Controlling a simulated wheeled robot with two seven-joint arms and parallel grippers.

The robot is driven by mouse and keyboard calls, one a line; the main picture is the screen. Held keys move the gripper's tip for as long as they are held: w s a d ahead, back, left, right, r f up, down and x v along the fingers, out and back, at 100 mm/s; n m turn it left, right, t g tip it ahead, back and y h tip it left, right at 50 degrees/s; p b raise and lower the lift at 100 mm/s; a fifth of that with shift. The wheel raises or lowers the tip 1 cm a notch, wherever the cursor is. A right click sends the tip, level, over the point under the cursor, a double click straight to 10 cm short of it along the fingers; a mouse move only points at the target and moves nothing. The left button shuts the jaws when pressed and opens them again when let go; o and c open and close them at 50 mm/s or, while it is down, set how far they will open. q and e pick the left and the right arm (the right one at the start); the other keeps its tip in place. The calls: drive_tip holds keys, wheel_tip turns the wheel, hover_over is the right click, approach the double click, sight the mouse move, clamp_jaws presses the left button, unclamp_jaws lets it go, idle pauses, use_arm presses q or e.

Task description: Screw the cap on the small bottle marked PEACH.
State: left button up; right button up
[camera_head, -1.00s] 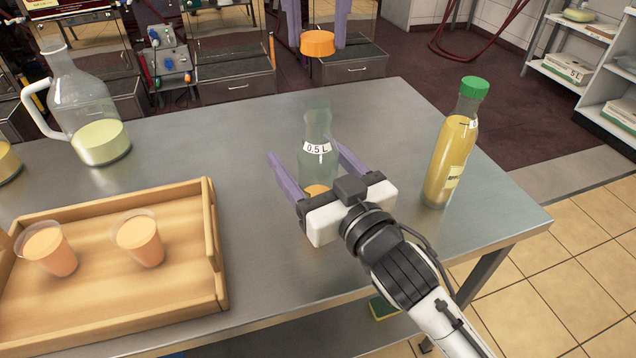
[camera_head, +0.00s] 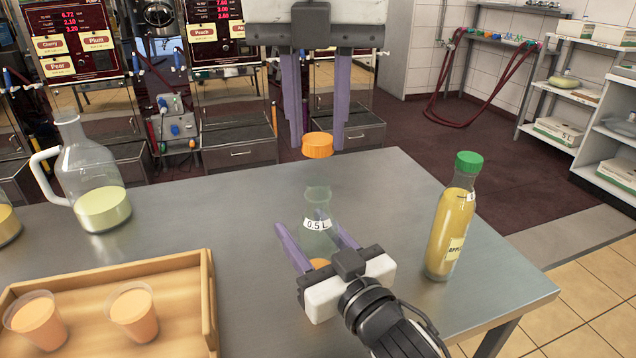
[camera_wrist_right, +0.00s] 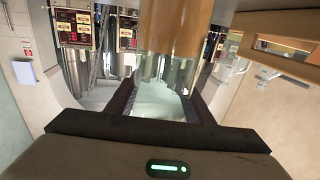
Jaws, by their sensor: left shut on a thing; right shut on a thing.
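The small clear bottle (camera_head: 318,205) stands upright on the steel table, with a "0.5 L" band and orange liquid low inside. I cannot read PEACH on it. My right gripper (camera_head: 318,245) is shut on its lower body, one finger on each side. In the right wrist view, clear glass with an orange part (camera_wrist_right: 172,60) is between the fingers, close and blurred. The orange cap (camera_head: 318,148) is held by my left gripper (camera_head: 319,140), which points straight down. The cap is above the bottle's mouth, with a visible gap between them.
A bottle of yellow juice with a green cap (camera_head: 452,220) stands to the right. A wooden tray (camera_head: 208,300) with two peach-coloured cups (camera_head: 134,312) is at left front. A glass jug (camera_head: 90,180) stands behind it. Dispensers with price panels (camera_head: 203,32) stand behind the table.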

use_arm(q)
drive_tip(key=shift+f, duration=1.25)
drive_tip(key=shift+f, duration=0.85)
drive_tip(key=shift+f, duration=0.55)
